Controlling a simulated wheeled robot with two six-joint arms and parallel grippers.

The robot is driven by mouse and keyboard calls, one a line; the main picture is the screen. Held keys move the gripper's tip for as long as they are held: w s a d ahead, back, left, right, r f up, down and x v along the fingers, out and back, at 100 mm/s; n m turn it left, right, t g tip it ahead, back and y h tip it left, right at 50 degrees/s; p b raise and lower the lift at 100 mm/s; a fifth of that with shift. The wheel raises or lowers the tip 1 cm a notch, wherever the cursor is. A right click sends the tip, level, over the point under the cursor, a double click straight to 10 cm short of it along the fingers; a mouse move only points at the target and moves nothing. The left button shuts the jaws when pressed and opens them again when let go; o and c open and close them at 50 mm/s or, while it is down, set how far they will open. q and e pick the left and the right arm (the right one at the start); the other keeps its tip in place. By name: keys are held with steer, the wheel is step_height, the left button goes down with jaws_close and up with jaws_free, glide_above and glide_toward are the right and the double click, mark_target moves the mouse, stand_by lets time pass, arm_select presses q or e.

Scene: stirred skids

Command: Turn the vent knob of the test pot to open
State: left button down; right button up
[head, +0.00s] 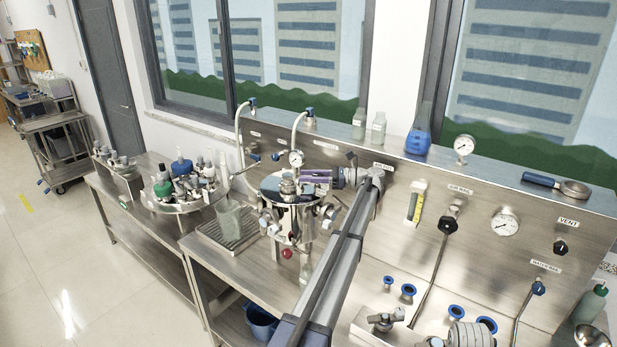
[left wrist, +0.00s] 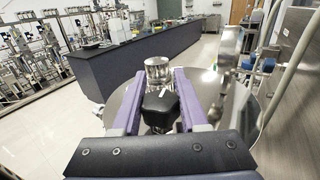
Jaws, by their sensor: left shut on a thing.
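The test pot (head: 301,222) is a shiny steel vessel with clamps round its lid, on the steel bench at the centre of the head view. My left gripper (head: 314,178), with purple fingers, is over its lid. In the left wrist view, the fingers of my left gripper (left wrist: 157,95) are on both sides of a black knob (left wrist: 160,110) with a white mark, and shut on it. Behind the knob is a round steel fitting (left wrist: 158,70) on the lid (left wrist: 210,98). The head view hides the knob behind the fingers. My right gripper is not in view.
A pressure gauge (head: 296,159) and white hoses (head: 240,130) rise close behind the pot. A glass beaker (head: 229,219) stands left of it on a drip grate. The steel back panel (head: 470,195) carries gauges, valves and another black knob (head: 560,247) labelled VENT.

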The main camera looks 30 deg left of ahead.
arm_select(q)
steer(key=shift+c, duration=2.2)
jaws_free()
